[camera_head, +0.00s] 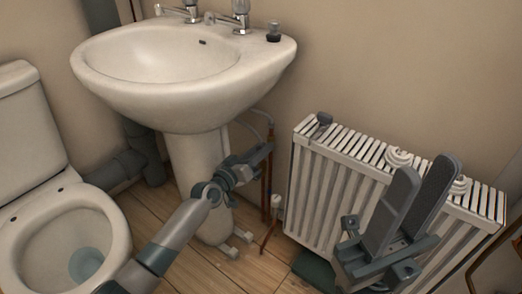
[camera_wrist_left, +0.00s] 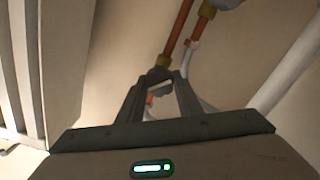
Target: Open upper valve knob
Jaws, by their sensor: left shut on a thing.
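My left gripper (camera_head: 264,152) reaches under the right side of the sink, at the copper pipes (camera_head: 264,190) beside the pedestal. In the left wrist view its fingers (camera_wrist_left: 160,84) are closed in on the upper valve knob (camera_wrist_left: 158,77), a small grey piece with a pale part, below a copper pipe (camera_wrist_left: 177,30) with a brass fitting. The fingers partly hide the knob, and its turn angle cannot be told. In the head view the gripper covers it. My right gripper (camera_head: 425,172) is open and empty in front of the radiator.
A white sink (camera_head: 180,95) overhangs the left gripper. A white radiator (camera_head: 310,185) stands close on the right, with a white-capped valve (camera_head: 276,202) at its lower left. A toilet (camera_head: 65,235) is at the left. The wooden floor (camera_head: 165,205) between them is mostly clear.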

